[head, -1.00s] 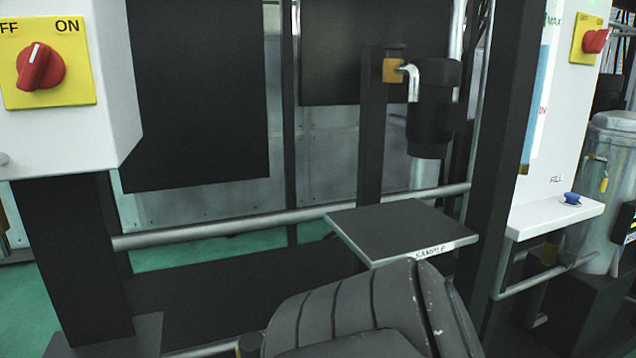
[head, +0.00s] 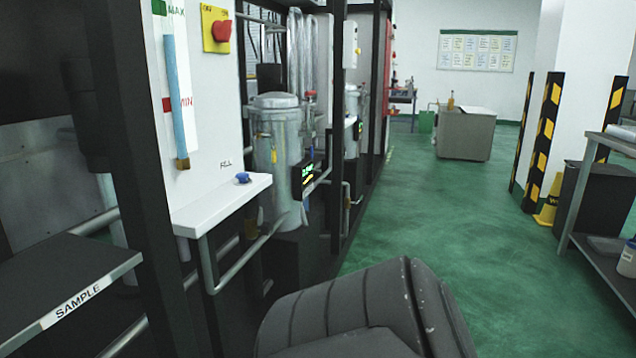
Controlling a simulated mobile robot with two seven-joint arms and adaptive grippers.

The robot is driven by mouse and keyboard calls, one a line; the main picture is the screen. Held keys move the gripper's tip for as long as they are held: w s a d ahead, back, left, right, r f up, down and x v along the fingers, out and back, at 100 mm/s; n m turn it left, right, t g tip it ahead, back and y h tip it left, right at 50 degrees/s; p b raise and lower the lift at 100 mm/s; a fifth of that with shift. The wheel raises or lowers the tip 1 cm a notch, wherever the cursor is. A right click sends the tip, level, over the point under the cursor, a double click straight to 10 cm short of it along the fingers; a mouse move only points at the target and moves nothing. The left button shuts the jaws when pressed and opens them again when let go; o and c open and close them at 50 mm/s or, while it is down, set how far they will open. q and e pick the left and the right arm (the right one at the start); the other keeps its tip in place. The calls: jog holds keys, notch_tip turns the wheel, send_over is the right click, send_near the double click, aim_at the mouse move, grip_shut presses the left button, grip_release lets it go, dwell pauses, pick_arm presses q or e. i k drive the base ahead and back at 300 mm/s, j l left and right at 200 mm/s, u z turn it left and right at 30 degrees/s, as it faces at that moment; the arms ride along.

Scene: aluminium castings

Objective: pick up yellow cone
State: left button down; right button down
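A yellow cone (head: 547,208) stands on the green floor at the right of the head view, beside the foot of a black-and-yellow striped post. It is small and far off, and its right side is partly hidden by a dark bin. Some dark lettering shows on it. Neither of my grippers is in view. A dark ribbed part at the bottom middle seems to belong to my own body.
Frames with a SAMPLE shelf (head: 83,294), a white FILL ledge (head: 222,204) and a metal tank (head: 277,160) line the left. The dark bin (head: 597,196) and a bench (head: 607,262) stand at right. Green floor (head: 430,235) lies clear between, up to a metal cabinet (head: 466,136).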

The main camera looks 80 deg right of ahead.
aim_at(546, 217)
jog(key=j+z, duration=0.15)
jog(key=z, duration=3.8)
jog(key=i+j+u, duration=0.15)
jog(key=i, duration=0.4)
jog(key=i+u, duration=0.2)
jog(key=i, duration=2.05)
jog(key=i+j, duration=0.15)
jog(key=i, duration=3.3)
jog(key=i+z, duration=0.4)
jog(key=i+j+z, duration=0.55)
jog(key=i+z, duration=0.2)
